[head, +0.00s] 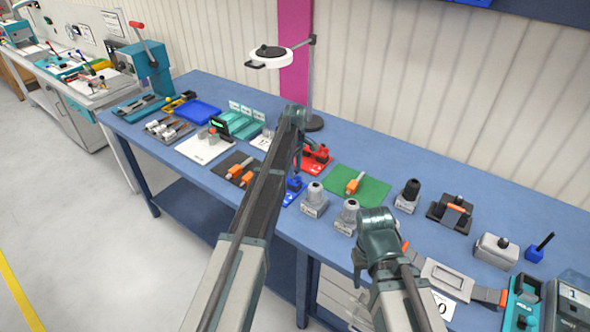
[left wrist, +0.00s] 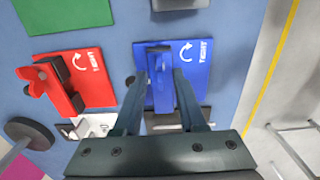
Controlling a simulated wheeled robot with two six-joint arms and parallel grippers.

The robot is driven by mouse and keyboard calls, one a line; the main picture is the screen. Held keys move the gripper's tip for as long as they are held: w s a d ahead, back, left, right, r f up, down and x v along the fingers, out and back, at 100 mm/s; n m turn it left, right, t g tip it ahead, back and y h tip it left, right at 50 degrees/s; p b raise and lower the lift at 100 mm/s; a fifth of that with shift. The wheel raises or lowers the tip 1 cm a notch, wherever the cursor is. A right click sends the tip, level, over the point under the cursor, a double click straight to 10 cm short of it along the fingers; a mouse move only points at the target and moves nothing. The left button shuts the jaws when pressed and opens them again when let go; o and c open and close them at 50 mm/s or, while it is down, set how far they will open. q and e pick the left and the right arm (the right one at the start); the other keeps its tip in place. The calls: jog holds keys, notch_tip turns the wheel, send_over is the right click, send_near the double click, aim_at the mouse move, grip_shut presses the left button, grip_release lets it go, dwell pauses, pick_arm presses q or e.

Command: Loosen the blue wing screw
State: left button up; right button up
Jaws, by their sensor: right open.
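The blue wing screw (left wrist: 162,80) stands on a blue plate (left wrist: 195,88) marked TIGHT with a curved arrow. In the left wrist view its wing lies between the two fingers of my left gripper (left wrist: 161,85). The fingers are apart, one on each side of the wing, with what looks like a small gap. In the head view my left gripper (head: 297,163) is over the blue plate (head: 291,191), and my arm hides part of it. My right gripper (head: 361,262) is open, near the table's front edge, away from the blue plate.
A red wing screw (left wrist: 50,88) on a red plate (left wrist: 88,80) stands beside the blue one. A green mat (head: 371,189) with an orange-handled part and grey knob blocks (head: 314,203) are close by. A lamp (head: 270,56) stands behind.

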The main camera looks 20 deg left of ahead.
pick_arm(q)
notch_tip(320, 180, up, 12)
jog(key=p, duration=1.2)
jog(key=shift+r, duration=0.25)
jog(key=s+d+f+m+b, duration=0.4)
jog(key=s+d+m, duration=0.1)
jog(key=s, duration=0.7)
jog(key=s+d+f+m+b, duration=0.5)
jog(key=s+d+m, duration=0.1)
jog(key=s, duration=0.6)
jog(key=s+d+f+m+y+b, duration=0.1)
jog(key=s+d+f+m+b, duration=0.3)
jog(key=s, duration=0.8)
jog(key=d+m+b, duration=0.1)
jog(key=d+m, duration=0.1)
jog(key=m, duration=0.1)
jog(key=shift+f, duration=0.3)
jog(key=shift+s, duration=0.1)
